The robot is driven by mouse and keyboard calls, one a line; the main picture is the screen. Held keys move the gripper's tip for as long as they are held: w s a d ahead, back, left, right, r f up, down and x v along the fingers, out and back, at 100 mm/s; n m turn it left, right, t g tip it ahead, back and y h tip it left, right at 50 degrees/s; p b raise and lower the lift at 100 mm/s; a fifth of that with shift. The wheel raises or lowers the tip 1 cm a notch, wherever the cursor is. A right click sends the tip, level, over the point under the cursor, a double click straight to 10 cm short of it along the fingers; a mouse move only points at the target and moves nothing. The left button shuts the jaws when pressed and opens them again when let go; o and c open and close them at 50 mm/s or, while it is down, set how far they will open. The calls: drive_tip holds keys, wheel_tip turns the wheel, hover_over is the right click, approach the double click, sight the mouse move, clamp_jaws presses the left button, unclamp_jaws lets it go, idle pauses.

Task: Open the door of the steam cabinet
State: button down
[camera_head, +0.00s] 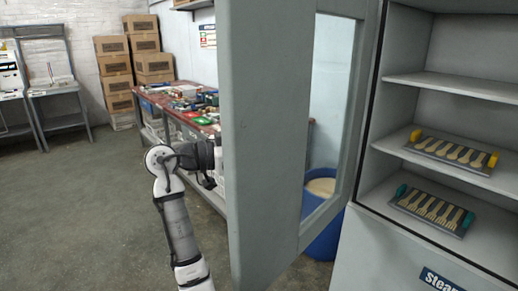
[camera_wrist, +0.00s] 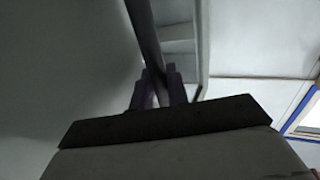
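The steam cabinet (camera_head: 385,205) stands at the right in the head view, its inside and shelves exposed. Its grey door (camera_head: 265,130), with a window opening, stands swung wide open towards me. My gripper (camera_head: 216,165) is at the far left side of the door, on its outer face; its fingertips are hidden behind the door edge there. In the wrist view my gripper (camera_wrist: 160,88) has one finger on each side of a dark bar, the door handle (camera_wrist: 146,35), and appears closed on it.
Two trays of wooden spoons, one with yellow ends (camera_head: 452,152) and one with teal ends (camera_head: 432,209), lie on the cabinet's shelves. A blue barrel (camera_head: 324,243) stands behind the door. A cluttered red-topped workbench (camera_head: 152,97) is behind my arm. The floor at left is clear.

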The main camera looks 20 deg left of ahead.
drive_tip(key=c, duration=1.4)
unclamp_jaws()
drive_tip(key=shift+c, duration=0.2)
drive_tip(key=b+v, duration=0.2)
drive_tip(key=v, duration=1.1)
drive_tip(key=shift+s+a+b, duration=0.25)
drive_tip(key=shift+a+b, duration=0.05)
